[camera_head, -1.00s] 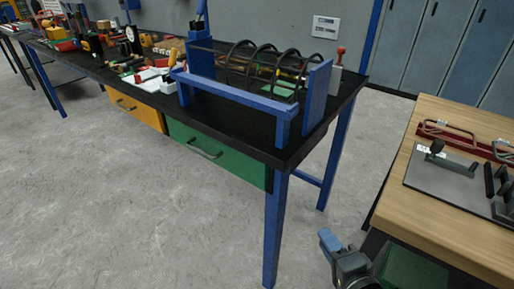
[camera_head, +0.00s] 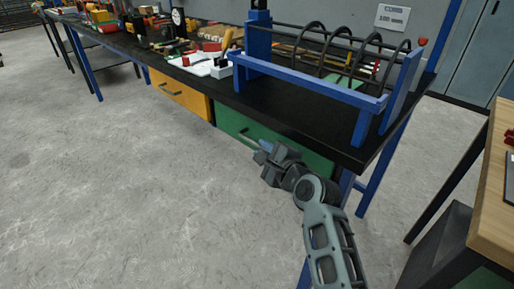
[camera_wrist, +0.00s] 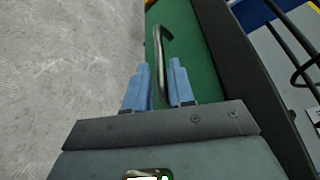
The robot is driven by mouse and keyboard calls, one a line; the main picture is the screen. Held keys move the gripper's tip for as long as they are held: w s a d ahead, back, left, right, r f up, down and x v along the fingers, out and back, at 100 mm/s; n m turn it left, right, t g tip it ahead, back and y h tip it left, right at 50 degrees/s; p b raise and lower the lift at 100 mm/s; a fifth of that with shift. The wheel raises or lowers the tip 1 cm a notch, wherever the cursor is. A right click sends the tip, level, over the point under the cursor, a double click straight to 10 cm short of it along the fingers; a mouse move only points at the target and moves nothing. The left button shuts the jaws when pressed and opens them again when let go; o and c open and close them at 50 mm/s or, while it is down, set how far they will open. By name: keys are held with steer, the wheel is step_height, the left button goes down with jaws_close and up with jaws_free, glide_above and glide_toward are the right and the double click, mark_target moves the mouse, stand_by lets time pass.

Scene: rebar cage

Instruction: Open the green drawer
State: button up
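The green drawer (camera_head: 296,150) is under the black-topped workbench and looks shut. In the head view my gripper (camera_head: 262,150) is in front of the drawer, at its handle (camera_head: 246,141), and hides part of the front. In the wrist view the dark bar handle (camera_wrist: 161,48) stands out from the green drawer front (camera_wrist: 190,50). My gripper (camera_wrist: 160,88) is open there, with one blue finger on each side of the handle's near part. I cannot tell whether the fingers touch it.
A yellow drawer (camera_head: 180,97) is left of the green one. A blue frame with dark coils (camera_head: 310,83) stands on the workbench (camera_head: 285,115). Blue legs hold the bench at right. A wooden-topped table (camera_head: 490,200) is at far right. The floor (camera_head: 130,160) in front is clear.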

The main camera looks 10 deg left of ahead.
mark_target(259, 145)
steer(key=shift+b+x, duration=0.3)
steer(key=shift+x, duration=1.35)
jaws_close()
